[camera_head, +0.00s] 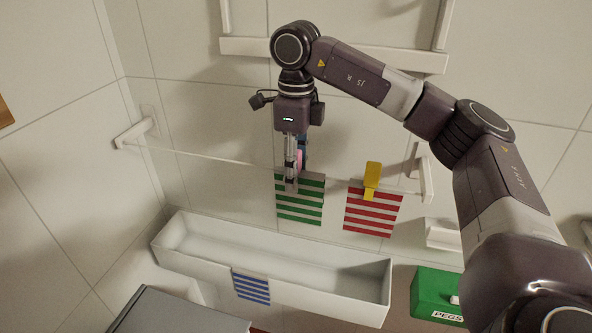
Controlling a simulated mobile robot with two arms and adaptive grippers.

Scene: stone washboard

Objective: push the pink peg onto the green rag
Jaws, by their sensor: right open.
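The green-and-white striped rag (302,208) hangs from the white rail. My right gripper (292,182) points down in front of the rag's top edge, with its jaws open. A small part of the pink peg (299,157) shows at the gripper's fingers, just above the rail. The fingers hide most of the peg, so I cannot tell how far it sits on the rag or whether the fingers touch it. My left gripper is out of view.
A yellow peg (371,178) sits over the top of a red-striped rag (372,214) to the right. The long stone basin (340,294) stands below, with a blue-striped rag (252,288) over its front rim. A green PEGS box (428,291) is at lower right.

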